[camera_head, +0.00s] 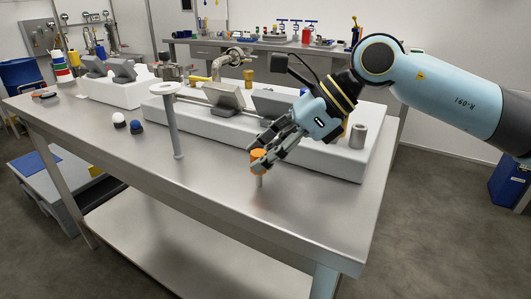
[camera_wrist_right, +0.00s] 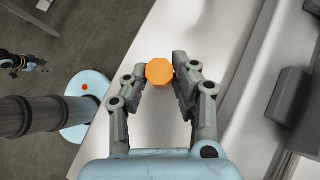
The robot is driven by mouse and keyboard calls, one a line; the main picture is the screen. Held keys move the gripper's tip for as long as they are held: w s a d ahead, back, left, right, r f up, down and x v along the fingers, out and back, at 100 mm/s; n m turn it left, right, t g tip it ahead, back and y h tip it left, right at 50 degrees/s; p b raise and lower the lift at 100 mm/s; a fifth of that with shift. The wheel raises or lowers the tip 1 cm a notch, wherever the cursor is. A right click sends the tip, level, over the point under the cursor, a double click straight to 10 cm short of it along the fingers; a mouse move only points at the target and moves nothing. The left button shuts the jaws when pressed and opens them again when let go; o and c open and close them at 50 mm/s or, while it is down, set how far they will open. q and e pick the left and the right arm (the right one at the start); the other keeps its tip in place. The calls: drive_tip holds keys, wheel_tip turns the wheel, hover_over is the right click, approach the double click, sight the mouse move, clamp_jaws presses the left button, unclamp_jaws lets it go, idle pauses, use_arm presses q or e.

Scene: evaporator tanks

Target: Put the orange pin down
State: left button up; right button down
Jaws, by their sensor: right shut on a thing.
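The orange pin (camera_head: 258,154) has an orange head and a pale shaft below it. It stands upright at the front right part of the metal table, its lower end at or just above the top; I cannot tell which. My right gripper (camera_head: 262,160) reaches in from the right and is shut on the pin's head. In the right wrist view the pin's many-sided orange head (camera_wrist_right: 159,71) sits between the two fingertips of the right gripper (camera_wrist_right: 160,78). The shaft is hidden there. My left gripper does not show in the head view.
A long white block (camera_head: 330,155) with grey tilted panels lies behind the pin. A white ball (camera_head: 118,118) and a blue one (camera_head: 136,127) lie farther left. The metal tabletop (camera_head: 215,185) is bare in front.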

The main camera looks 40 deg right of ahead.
drive_tip(key=c, duration=1.1)
unclamp_jaws()
drive_tip(key=shift+o, duration=0.2)
drive_tip(key=shift+r, duration=0.1)
drive_tip(key=shift+s+d+r+p, duration=0.2)
drive_tip(key=shift+d+r+p, duration=0.15)
drive_tip(key=shift+d+p, duration=0.05)
drive_tip(key=p+v, duration=1.1)
drive_tip(key=shift+p, duration=0.4)
drive_tip(key=shift+a, duration=0.1)
